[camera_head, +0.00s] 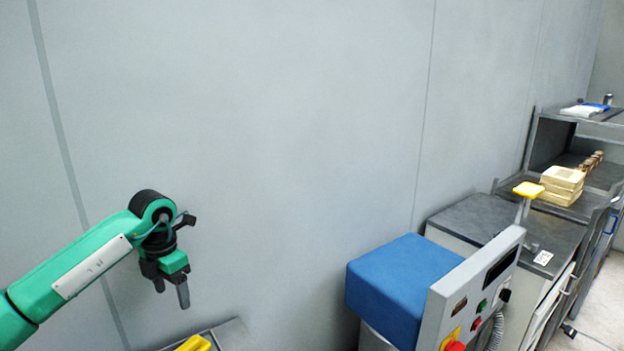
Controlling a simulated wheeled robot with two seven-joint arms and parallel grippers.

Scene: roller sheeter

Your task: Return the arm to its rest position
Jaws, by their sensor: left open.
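My left arm (75,266) is green and comes in from the left edge of the head view. Its dark left gripper (172,289) points downward and is open, with nothing seen between the fingers. It hangs in the air above a grey surface at the bottom edge, in front of the grey wall. My right gripper is out of view.
A yellow object (195,344) lies on the grey surface (235,335) below the gripper, partly cut off. A machine with a blue cover (400,280) and a control panel (480,290) stands right of centre. Grey counters (490,217) and shelves (560,135) run along the right.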

